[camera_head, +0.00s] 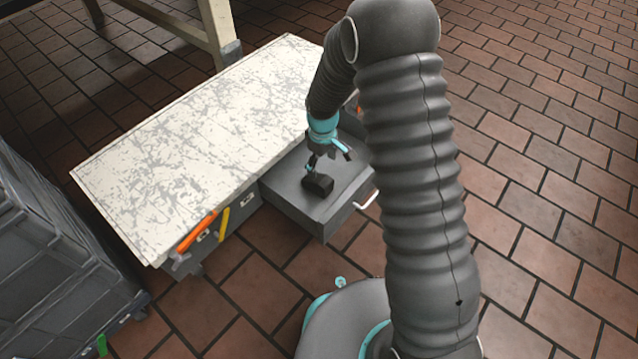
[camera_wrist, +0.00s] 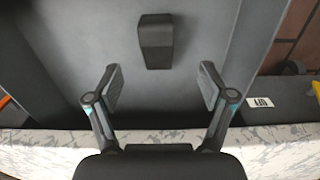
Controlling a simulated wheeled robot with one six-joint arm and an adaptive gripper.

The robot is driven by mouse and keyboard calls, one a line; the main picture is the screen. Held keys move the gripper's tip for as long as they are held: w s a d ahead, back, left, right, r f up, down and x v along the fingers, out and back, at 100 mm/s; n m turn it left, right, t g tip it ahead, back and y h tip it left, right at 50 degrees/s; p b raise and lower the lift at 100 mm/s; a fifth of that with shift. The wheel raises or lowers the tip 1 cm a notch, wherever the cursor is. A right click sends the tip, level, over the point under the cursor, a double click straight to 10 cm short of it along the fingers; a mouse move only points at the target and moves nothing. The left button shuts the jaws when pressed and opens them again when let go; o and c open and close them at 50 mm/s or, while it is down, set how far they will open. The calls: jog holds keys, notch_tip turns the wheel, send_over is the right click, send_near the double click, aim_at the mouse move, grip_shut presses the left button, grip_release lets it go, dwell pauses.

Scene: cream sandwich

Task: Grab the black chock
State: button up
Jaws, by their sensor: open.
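The black chock (camera_head: 318,184) is a small dark block lying in the open grey drawer (camera_head: 289,201). In the wrist view the chock (camera_wrist: 155,41) lies on the drawer floor (camera_wrist: 195,30), beyond my fingertips and roughly midway between them. My gripper (camera_wrist: 161,85) is open, with its two fingers spread wide and nothing between them. In the head view my gripper (camera_head: 329,163) hangs over the drawer, just above and behind the chock. The chock's far end shows in full in the wrist view, and nothing covers it there.
The drawer belongs to a low cabinet with a scuffed white top (camera_head: 200,140). Grey crates (camera_head: 50,270) stand at the left. A wooden leg (camera_head: 220,30) stands behind. Brick floor is clear at the right.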

aim_at(323, 179)
jog(key=f, duration=0.5)
jog(key=f+b, duration=0.1)
jog(key=f, duration=0.5)
jog(key=shift+w+d+f, duration=0.15)
jog(key=shift+w, duration=0.05)
jog(key=c, duration=1.3)
